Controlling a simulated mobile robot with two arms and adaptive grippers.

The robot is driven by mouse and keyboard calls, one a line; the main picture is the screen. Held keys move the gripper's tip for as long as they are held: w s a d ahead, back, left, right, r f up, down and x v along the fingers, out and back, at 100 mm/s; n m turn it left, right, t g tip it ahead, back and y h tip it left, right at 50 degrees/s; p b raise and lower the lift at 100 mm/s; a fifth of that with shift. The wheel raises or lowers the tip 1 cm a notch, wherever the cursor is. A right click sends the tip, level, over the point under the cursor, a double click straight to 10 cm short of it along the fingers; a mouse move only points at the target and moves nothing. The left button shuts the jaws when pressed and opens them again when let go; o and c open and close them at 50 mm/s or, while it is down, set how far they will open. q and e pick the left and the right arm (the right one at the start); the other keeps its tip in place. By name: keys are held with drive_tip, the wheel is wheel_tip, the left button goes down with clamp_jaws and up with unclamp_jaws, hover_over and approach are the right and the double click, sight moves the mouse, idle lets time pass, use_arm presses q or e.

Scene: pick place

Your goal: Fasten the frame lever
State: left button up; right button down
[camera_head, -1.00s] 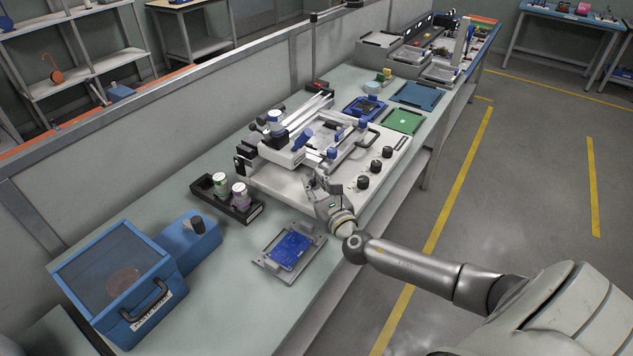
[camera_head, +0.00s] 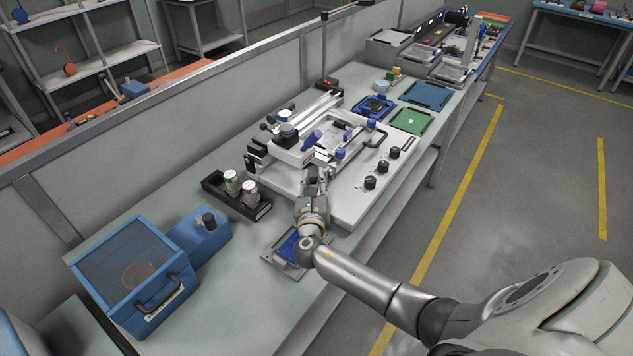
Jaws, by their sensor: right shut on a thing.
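The white printing machine (camera_head: 350,195) stands on the bench, with its flat frame (camera_head: 335,135) on top. Blue clamp parts sit on and around the frame, among them a blue handle (camera_head: 312,139) and a blue knob (camera_head: 340,153). My right gripper (camera_head: 318,166) is at the machine's near left side, by the front corner of the frame. It is shut on a small part there, which appears to be the frame lever. The fingers hide most of that part, so its position is unclear. My left gripper is not in view.
My right forearm passes over a grey fixture with a blue board (camera_head: 286,246). A black holder with ink jars (camera_head: 237,196) stands to the left, a blue lidded box (camera_head: 135,275) at the near left. Black knobs (camera_head: 370,182) line the machine's right edge. Green and blue mats lie behind.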

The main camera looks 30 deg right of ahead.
drive_tip(key=shift+w+a+r, duration=0.15)
drive_tip(key=shift+w+r, duration=0.05)
drive_tip(key=shift+r, duration=0.1)
drive_tip(key=c, duration=1.4)
unclamp_jaws()
drive_tip(key=shift+w, duration=0.1)
drive_tip(key=shift+o, duration=0.3)
drive_tip(key=shift+w+f, duration=0.15)
drive_tip(key=shift+f, duration=0.05)
drive_tip(key=shift+f, duration=0.15)
drive_tip(key=v, duration=1.2)
